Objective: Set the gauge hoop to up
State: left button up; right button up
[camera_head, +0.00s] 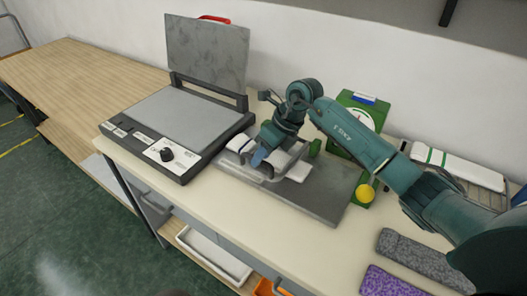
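My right arm comes in from the right, and its gripper (259,157) points down over a grey metal plate (322,186). A pale grey rounded frame (238,166), which looks like the gauge hoop, sits low at the plate's left end around white pieces (299,171). My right gripper is at the hoop, with its bluish fingertips overlapping it in the picture. Contact and the gap between the fingers cannot be made out. The gripper and wrist hide part of the hoop and the white pieces. My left gripper is not in view.
A dark flat machine (185,120) with a knob and a raised grey lid stands left. A green dial scale (360,112) stands behind my arm. A yellow knob (365,193), a rack with white cloth (458,166) and grey (420,255) and purple (390,283) swatches lie right.

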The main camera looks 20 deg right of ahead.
jog(key=shift+c, duration=0.5)
grip_shut()
